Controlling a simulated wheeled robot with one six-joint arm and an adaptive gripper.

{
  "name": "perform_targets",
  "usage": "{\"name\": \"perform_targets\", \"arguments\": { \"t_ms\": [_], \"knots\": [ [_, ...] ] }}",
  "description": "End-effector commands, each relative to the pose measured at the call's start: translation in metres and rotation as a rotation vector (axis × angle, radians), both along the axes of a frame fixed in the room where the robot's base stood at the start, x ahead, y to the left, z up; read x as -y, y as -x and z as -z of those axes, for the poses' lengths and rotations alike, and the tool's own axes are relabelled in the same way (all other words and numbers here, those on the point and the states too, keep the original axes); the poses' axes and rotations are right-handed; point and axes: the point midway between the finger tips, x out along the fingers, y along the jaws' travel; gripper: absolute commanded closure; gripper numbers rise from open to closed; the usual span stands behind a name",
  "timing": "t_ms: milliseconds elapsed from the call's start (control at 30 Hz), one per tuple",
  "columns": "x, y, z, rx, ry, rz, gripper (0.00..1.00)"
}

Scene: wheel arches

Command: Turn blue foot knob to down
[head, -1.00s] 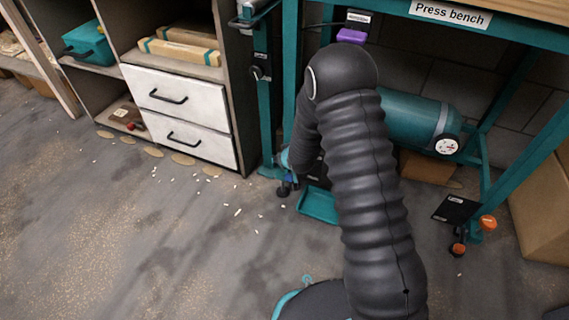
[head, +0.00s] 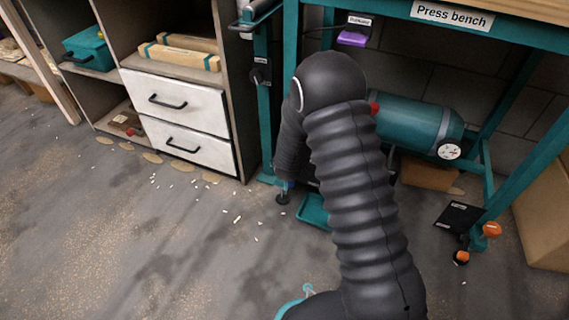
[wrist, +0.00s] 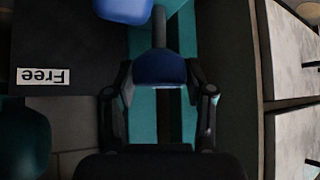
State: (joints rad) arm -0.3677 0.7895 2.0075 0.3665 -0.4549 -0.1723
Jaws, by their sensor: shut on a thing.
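The blue foot knob (wrist: 160,68) sits between the two fingers in the wrist view, on a grey stem. My gripper (wrist: 160,80) is shut on it, one finger on each side. A second blue part (wrist: 123,9) shows at the top edge of that view. In the head view, a small bit of blue (head: 288,185) shows at the bench's left front foot (head: 283,197). My arm hides the gripper and most of the knob there. The knob's up or down setting cannot be read.
A black plate (wrist: 50,48) labelled "Free" lies beside the knob, upside down in the wrist view. The teal press bench (head: 480,30) holds a teal tank (head: 415,125) underneath. An orange foot knob (head: 491,229) is at the right leg. White drawers (head: 175,100) stand left; floor is open in front.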

Motion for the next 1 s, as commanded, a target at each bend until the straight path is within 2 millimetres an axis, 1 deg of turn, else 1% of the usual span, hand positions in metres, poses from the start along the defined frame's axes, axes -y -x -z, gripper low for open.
{"name": "perform_targets", "arguments": {
  "t_ms": [33, 133, 167, 200, 667, 833, 1000],
  "knots": [
    [-0.003, 0.001, 0.001, -0.003, 0.000, -0.007, 0.82],
    [-0.003, 0.001, 0.001, -0.003, 0.000, -0.007, 0.82],
    [-0.003, 0.001, 0.001, -0.003, 0.000, -0.007, 0.44],
    [-0.003, 0.001, 0.001, -0.003, 0.001, -0.006, 0.36],
    [0.003, 0.001, -0.002, 0.000, 0.000, 0.003, 0.36],
    [0.006, 0.013, -0.016, 0.001, -0.001, 0.005, 0.36],
    [0.009, 0.036, -0.038, 0.001, -0.002, 0.004, 0.36]
  ]
}}
